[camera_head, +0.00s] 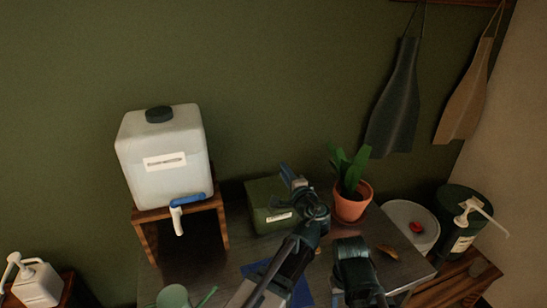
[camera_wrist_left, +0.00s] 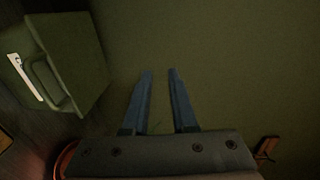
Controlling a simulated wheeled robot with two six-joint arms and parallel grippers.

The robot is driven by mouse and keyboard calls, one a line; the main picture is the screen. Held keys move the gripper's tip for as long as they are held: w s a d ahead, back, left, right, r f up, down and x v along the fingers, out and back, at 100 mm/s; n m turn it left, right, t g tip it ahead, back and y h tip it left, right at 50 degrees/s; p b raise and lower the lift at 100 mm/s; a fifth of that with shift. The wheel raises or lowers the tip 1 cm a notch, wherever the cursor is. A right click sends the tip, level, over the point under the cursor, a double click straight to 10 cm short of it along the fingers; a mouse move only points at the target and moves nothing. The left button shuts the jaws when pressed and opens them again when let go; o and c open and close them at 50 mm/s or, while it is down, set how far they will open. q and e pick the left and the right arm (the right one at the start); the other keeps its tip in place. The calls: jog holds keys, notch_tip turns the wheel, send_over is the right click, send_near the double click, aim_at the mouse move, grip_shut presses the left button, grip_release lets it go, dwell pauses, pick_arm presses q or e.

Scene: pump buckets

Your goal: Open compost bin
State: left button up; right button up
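The compost bin appears to be the dark green box (camera_head: 262,203) with a white label, on the table against the wall. It shows large at the upper left of the left wrist view (camera_wrist_left: 82,45), with a raised handle and a pale label strip. Its top looks shut. My left gripper (camera_head: 288,172) is at the bin's right rear side, its fingers pointing up and away. In the left wrist view its two blue fingers (camera_wrist_left: 159,72) are apart, with nothing between them and the bin off to the left. My right gripper does not show; only a dark part of my right arm does.
A potted plant (camera_head: 351,205) stands just right of my left gripper. A white jug with a blue tap (camera_head: 163,160) sits on a wooden stand to the left. A green can (camera_head: 173,297) is in front.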

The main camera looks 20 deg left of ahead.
pick_arm(q)
jog(key=r+x, duration=0.1)
jog(key=x, duration=1)
jog(key=shift+w+a+f+b, duration=0.25)
jog(key=shift+f+b, duration=0.1)
jog(key=shift+f, duration=0.15)
jog(key=shift+c, duration=0.3)
grip_shut()
dwell(0.4)
jog(key=shift+o, duration=0.3)
grip_release()
jog(key=f+v, duration=0.1)
jog(key=v, duration=1.3)
jog(key=shift+r+p, duration=0.45)
